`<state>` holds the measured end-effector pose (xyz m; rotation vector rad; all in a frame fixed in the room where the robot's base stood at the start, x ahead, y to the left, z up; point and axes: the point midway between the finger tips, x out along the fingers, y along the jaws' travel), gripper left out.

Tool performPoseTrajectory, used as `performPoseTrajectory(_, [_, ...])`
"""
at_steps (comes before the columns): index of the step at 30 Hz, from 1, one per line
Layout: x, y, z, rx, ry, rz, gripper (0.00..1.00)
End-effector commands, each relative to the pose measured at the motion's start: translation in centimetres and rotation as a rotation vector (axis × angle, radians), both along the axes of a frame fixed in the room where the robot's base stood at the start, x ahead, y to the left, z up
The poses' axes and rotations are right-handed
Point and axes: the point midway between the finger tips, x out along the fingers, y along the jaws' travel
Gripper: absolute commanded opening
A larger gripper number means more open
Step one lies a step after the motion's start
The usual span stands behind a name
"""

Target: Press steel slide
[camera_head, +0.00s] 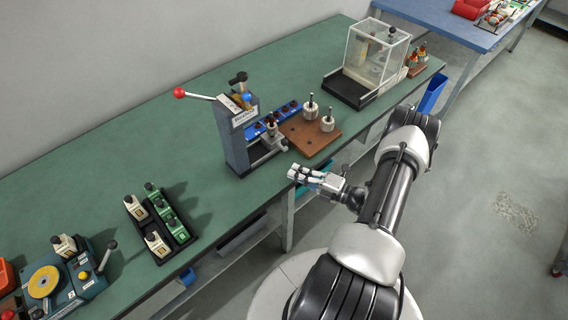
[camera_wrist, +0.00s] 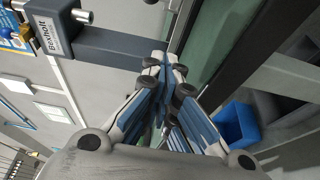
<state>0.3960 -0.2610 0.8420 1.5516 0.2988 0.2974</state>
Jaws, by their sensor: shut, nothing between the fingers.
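A grey bench press (camera_head: 238,135) stands upright on the green bench. It has a red-balled lever (camera_head: 179,93) pointing left and a blue knob near its top. A light steel slide assembly (camera_head: 266,156) sits low on its right side, with an armature-like part above it. My gripper (camera_head: 293,173) is at the bench's front edge, to the right of and a little in front of the slide, apart from it. Its fingers are closed together and empty, as the wrist view (camera_wrist: 166,68) shows. The slide is not clear in that view.
A wooden block (camera_head: 309,137) with upright steel-topped parts stands right of the press, with a blue strip behind. A clear guarded box (camera_head: 375,60) is farther right. A black tray (camera_head: 163,222) with green and cream parts lies left. Bare bench separates tray and press.

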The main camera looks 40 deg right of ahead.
Motion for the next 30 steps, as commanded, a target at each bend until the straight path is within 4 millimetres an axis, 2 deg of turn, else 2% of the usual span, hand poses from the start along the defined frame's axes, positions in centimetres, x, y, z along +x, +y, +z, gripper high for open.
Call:
performPoseTrajectory(3, [-1.4,-0.6,0.0,0.0,0.0,-0.002,0.0])
performPoseTrajectory(9, [-2.3,-0.9,0.0,0.001,0.0,0.001,0.0])
performPoseTrajectory(26, [-2.2,-0.8,0.1,-0.002,0.0,0.005,0.0])
performPoseTrajectory(28, [-1.9,-0.6,0.6,-0.026,-0.005,0.027,0.0])
performPoseTrajectory(30, [-1.2,0.2,2.1,-0.085,-0.017,0.083,0.0])
